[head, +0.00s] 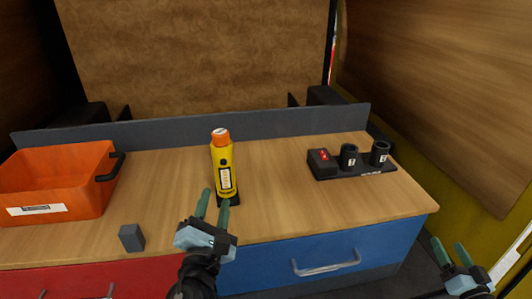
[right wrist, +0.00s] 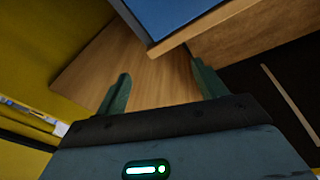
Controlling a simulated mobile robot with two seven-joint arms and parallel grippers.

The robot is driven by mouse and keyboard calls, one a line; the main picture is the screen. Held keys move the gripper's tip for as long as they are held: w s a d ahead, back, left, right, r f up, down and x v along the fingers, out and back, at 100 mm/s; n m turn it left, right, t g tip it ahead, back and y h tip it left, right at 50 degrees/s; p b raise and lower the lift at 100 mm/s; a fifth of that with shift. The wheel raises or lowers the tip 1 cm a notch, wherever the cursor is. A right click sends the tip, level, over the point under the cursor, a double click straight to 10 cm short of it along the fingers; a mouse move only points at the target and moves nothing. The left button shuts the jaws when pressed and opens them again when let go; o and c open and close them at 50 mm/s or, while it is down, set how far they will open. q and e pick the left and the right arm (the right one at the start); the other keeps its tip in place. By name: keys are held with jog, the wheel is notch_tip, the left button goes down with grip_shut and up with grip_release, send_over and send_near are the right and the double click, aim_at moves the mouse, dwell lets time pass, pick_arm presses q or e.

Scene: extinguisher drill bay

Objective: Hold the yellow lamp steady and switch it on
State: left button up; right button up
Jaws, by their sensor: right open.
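The yellow lamp (head: 222,170) stands upright on the wooden worktop, with an orange cap on top and a label on its front. My left gripper (head: 213,207) is in front of the lamp's base, its fingers apart and pointing at it. I cannot tell from this view whether the fingers reach the lamp's lower sides, but they are not closed on it. My right gripper (head: 450,254) is open and empty, off the right front of the bench. Its two fingers also show in the right wrist view (right wrist: 160,88) with nothing between them.
An orange bin (head: 58,190) stands at the left of the worktop (head: 280,190). A small grey block (head: 131,237) lies near the front edge. A black holder (head: 350,165) with two dark cylinders is at the right. The blue drawer (head: 318,258) has a handle.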

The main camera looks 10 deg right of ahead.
jog(key=w+a+r+t, duration=0.1)
jog(key=w+a+r, duration=0.1)
jog(key=w+r, duration=0.2)
jog(key=w+a+r+t+y, duration=0.1)
jog(key=w+a+r, duration=0.1)
jog(key=w+r, duration=0.2)
jog(key=w+a+r+m+t, duration=0.1)
jog(key=w+a+r, duration=0.1)
jog(key=w+r, duration=0.2)
jog(key=shift+w+a+y, duration=0.1)
jog(key=shift+w+y, duration=0.3)
jog(key=shift+w, duration=1.35)
jog(key=w+a+r+n+y, duration=0.1)
jog(key=w+a+r+y, duration=0.15)
jog(key=w+a, duration=0.2)
jog(key=n+g+y, duration=1)
jog(key=n+y, duration=0.3)
jog(key=n, duration=0.3)
send_near(216, 144)
jog(key=shift+h, duration=0.25)
jog(key=w, duration=0.1)
jog(key=w+a+f, duration=0.1)
jog(key=w, duration=0.2)
jog(key=shift+w+a+f, duration=0.2)
jog(key=shift+f, duration=0.1)
jog(key=shift+s+a, duration=0.1)
jog(key=shift+a, duration=0.2)
jog(key=shift+a, duration=0.1)
jog(key=shift+x, duration=3.8)
